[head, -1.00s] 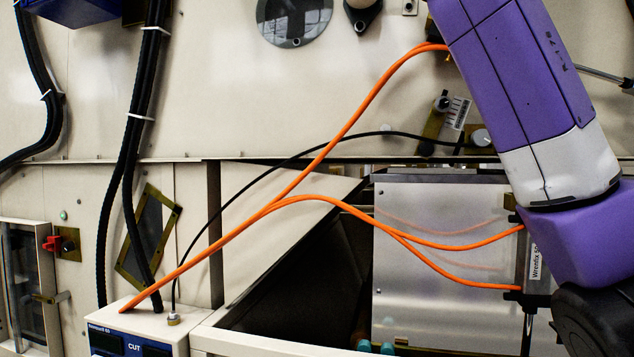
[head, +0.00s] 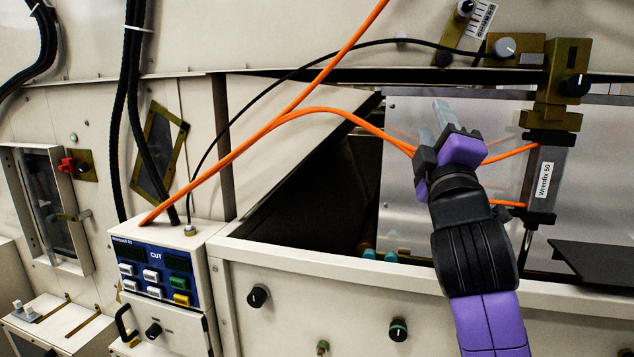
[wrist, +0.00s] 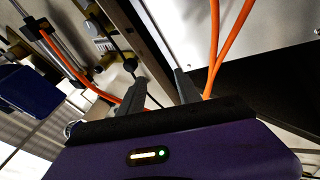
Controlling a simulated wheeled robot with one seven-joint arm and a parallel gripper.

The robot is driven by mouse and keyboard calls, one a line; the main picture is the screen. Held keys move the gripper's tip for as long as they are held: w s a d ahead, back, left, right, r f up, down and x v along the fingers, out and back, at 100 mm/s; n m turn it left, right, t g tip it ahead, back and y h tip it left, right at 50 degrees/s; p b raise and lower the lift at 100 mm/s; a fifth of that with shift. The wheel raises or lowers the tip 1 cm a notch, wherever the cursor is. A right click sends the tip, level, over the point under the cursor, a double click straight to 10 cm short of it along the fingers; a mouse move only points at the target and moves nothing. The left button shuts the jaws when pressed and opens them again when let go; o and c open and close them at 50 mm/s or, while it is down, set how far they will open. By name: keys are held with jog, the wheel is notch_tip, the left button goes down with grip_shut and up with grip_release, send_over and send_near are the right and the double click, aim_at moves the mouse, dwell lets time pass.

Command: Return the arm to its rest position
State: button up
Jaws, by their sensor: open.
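My gripper (head: 438,124) is in the right half of the head view, in front of the metal plate (head: 400,190). Its two grey fingers are apart with nothing between them, and they also show in the wrist view (wrist: 157,88). My purple and black arm rises from the bottom edge to the gripper. Orange hoses (head: 300,112) pass behind the gripper in the head view. I cannot tell how near the gripper is to them.
A control box (head: 160,270) marked CUT stands at left centre. The dark hopper opening (head: 300,195) lies left of my gripper. A labelled cylinder (head: 545,180) with a brass bracket (head: 563,75) is to the right. A black panel (head: 600,262) juts out at lower right.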

jog(key=s+a+f+m+y, duration=0.1)
jog(key=s+f+m, duration=0.3)
jog(key=f, duration=0.5)
jog(key=s+f+m+g+y, duration=0.1)
jog(key=s+f+m, duration=0.1)
jog(key=s+f, duration=0.55)
jog(key=s+a+f+m+y, duration=0.15)
jog(key=s+f, duration=0.35)
jog(key=f, duration=0.5)
jog(key=s+d+f+m+g, duration=0.1)
jog(key=s+f, duration=0.5)
jog(key=s, duration=0.6)
jog(key=s+d+f+m+g, duration=0.1)
jog(key=s+f+m+g, duration=0.2)
jog(key=s+f, duration=0.3)
jog(key=s+d+f+m+g, duration=0.1)
jog(key=s+f, duration=0.5)
jog(key=s, duration=1.1)
jog(key=m+g, duration=0.1)
jog(key=g, duration=0.1)
jog(key=shift+s+d+f+g, duration=0.15)
jog(key=shift+s+f+g, duration=0.15)
